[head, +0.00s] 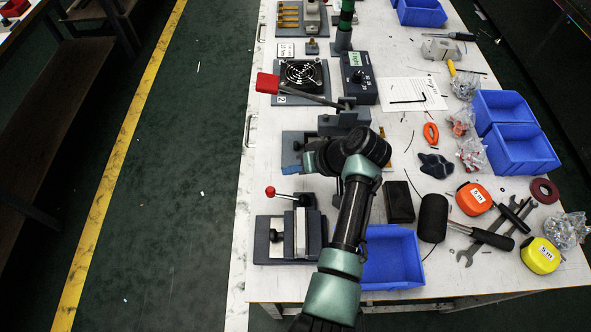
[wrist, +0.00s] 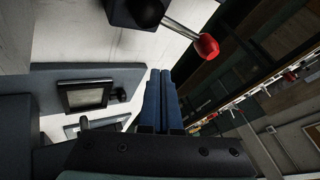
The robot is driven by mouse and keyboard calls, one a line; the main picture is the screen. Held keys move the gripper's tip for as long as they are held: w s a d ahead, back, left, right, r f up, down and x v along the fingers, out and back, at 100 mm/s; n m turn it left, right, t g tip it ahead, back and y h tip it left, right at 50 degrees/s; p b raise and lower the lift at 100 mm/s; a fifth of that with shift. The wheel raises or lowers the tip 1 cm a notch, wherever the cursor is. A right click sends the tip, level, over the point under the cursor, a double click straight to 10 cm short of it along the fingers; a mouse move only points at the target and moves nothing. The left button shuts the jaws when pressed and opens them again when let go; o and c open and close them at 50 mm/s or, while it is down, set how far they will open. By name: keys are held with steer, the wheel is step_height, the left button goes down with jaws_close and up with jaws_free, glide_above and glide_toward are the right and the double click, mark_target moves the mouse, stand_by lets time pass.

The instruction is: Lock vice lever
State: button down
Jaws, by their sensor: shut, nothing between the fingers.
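The vice (head: 290,236) stands at the table's near left corner, a dark grey body with a pale plate in it. Its lever is a thin metal rod with a red ball knob (head: 270,191), pointing left in the head view. In the wrist view the rod leaves a dark block at the top, and the red knob (wrist: 207,46) is at its end. My gripper (head: 291,170) is above the table's left side, beyond the vice and apart from the knob. Its blue fingers (wrist: 161,98) are shut together and empty in the wrist view.
A grey fixture (head: 292,146) is close by my fingers, partly hidden by my arm. Beyond it, a long red-handled lever (head: 267,83) reaches left. A blue bin (head: 393,259) stands right of the vice.

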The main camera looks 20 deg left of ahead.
steer(key=shift+w+d+r, duration=0.9)
steer(key=shift+w+d, duration=0.05)
steer(key=shift+d, duration=0.1)
steer(key=w+d+r, duration=0.1)
steer(key=d+r, duration=0.2)
steer(key=r, duration=0.3)
steer(key=shift+w+b, duration=0.15)
steer(key=shift+b, duration=0.2)
steer(key=shift+d, duration=0.1)
steer(key=shift+w, duration=0.1)
